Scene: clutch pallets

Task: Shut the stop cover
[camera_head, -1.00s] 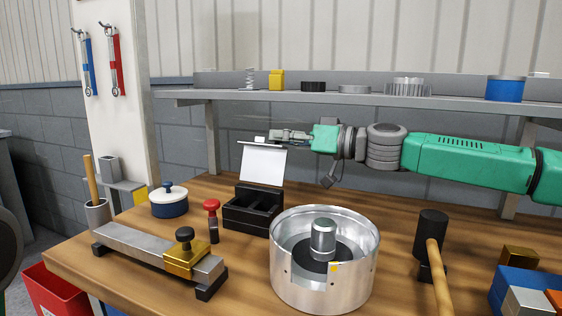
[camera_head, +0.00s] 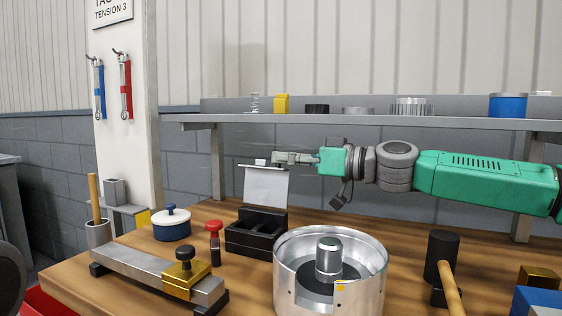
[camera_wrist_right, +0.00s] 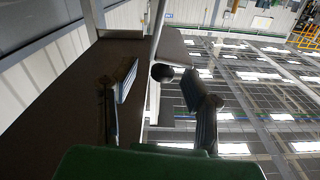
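The stop cover (camera_head: 266,187) is a pale flat lid with a small white tab on its top edge. It stands upright, open, at the back of a black box (camera_head: 254,237) with open compartments. My right gripper (camera_head: 277,157) comes in from the right, level, with its fingertips at the cover's top edge. I cannot tell whether they touch it. In the right wrist view, the two dark fingers (camera_wrist_right: 160,100) stand apart with a gap between them, and nothing is clearly gripped. My left gripper is out of view.
A silver drum (camera_head: 367,283) stands right of the box, with a mallet (camera_head: 441,256) beyond it. A red-topped plunger (camera_head: 213,229), a blue pot (camera_head: 171,228) and a bar with a brass clamp (camera_head: 184,275) are left. A shelf (camera_head: 350,122) runs above the arm.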

